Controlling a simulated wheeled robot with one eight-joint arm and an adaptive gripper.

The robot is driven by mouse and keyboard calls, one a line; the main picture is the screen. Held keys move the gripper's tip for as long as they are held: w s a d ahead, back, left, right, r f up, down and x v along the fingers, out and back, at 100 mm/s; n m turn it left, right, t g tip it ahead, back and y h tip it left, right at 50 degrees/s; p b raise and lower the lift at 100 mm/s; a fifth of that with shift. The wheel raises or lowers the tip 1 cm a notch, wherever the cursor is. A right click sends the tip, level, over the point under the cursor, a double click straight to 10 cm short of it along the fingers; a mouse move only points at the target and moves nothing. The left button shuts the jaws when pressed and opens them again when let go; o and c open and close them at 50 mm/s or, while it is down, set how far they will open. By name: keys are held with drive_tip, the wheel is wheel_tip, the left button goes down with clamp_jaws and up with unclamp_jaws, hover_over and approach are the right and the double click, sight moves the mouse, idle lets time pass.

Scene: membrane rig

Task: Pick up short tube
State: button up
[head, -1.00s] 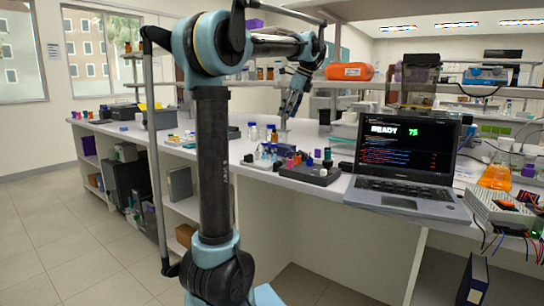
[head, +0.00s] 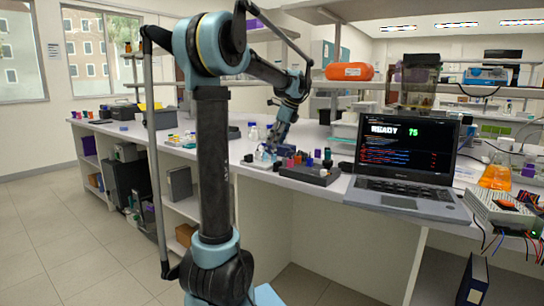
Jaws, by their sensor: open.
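My gripper (head: 271,149) is open, pointing down over the cluster of small items on the white bench, in the middle of the head view. Its fingertips are small and partly merge with the items behind and below them. Several small coloured tubes or caps stand just right of it, among them an orange-red one (head: 291,162) and a purple one (head: 317,155). I cannot tell which item is the short tube; it may be hidden by the gripper. Nothing is visibly held.
A dark tray (head: 322,179) sits at the bench's front edge, right of the gripper. An open laptop (head: 405,195) stands further right. Small bottles (head: 252,132) stand behind and left of the gripper. A shelf with an orange case (head: 349,71) is above and behind.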

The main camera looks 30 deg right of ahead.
drive_tip(key=shift+x, duration=1.4)
drive_tip(key=c, duration=1)
drive_tip(key=shift+r, duration=0.15)
wheel_tip(320, 180, up, 10)
drive_tip(key=shift+f, duration=0.1)
